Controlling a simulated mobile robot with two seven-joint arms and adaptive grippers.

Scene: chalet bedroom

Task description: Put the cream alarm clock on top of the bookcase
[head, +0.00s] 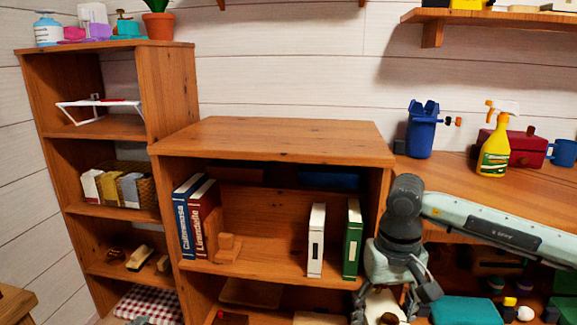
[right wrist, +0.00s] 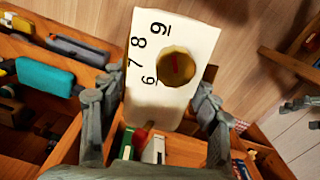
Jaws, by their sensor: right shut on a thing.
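The cream alarm clock (right wrist: 155,105) fills the middle of the right wrist view, with black numerals and a round brownish part on its face. My right gripper (right wrist: 160,112) is shut on it, one finger at each side. In the head view the right gripper (head: 382,312) is at the bottom, right of the bookcase's front and below its top; only a bit of the cream clock (head: 383,302) shows between the fingers. The low wooden bookcase (head: 270,138) has a bare, flat top. My left gripper is not in view.
Books (head: 316,240) stand on the bookcase's upper shelf. A taller shelf unit (head: 172,92) with small items and a plant (head: 158,20) adjoins on the left. A desk (head: 535,178) on the right bears a blue container (head: 422,132) and a yellow spray bottle (head: 494,150).

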